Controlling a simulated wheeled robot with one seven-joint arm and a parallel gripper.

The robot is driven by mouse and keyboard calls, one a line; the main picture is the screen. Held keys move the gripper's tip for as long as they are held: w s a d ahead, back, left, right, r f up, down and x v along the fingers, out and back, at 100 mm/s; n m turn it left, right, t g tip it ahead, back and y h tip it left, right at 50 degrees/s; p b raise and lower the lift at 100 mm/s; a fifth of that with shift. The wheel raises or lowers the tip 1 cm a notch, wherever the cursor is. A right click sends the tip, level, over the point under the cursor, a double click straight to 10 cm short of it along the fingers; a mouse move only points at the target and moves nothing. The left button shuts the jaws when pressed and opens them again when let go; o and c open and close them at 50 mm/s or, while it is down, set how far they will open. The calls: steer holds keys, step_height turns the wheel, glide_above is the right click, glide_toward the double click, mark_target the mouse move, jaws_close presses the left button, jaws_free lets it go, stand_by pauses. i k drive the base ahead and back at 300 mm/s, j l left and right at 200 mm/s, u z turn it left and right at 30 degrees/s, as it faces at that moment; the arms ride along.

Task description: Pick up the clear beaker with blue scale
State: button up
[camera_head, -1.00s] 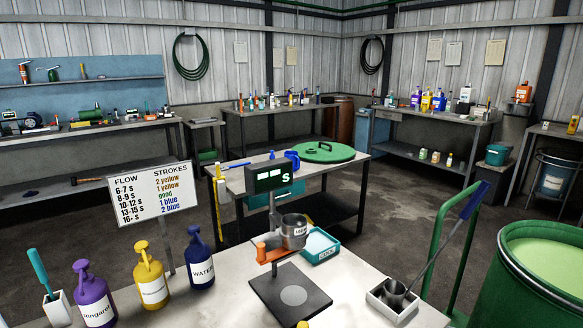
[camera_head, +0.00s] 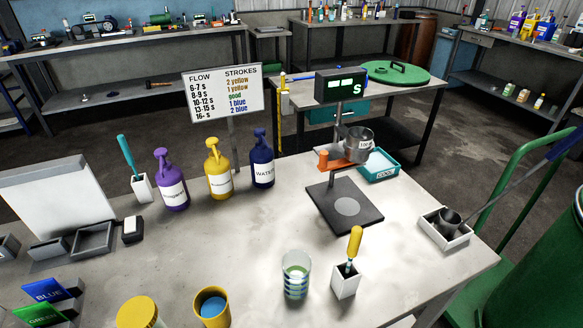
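A clear beaker with blue scale bands (camera_head: 296,276) stands upright on the near part of the grey table (camera_head: 400,272). A white square holder (camera_head: 345,281) with a yellow-handled tool stands close to its right. A yellow cup with blue inside (camera_head: 212,307) stands to its lower left. The beaker's rim is open and unobstructed from above. My gripper is not in view.
A stand with a metal cup (camera_head: 358,144) and dark base plate is behind the beaker. Purple (camera_head: 171,182), yellow (camera_head: 218,172) and blue (camera_head: 262,160) pump bottles stand at the back left. The table between is clear.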

mark_target(296, 264)
steer(key=j+u, duration=0.45)
steer(key=u, duration=0.3)
steer(key=i+j+u, duration=0.1)
steer(key=u, duration=0.25)
steer(key=i+j, duration=0.05)
steer(key=j, duration=0.05)
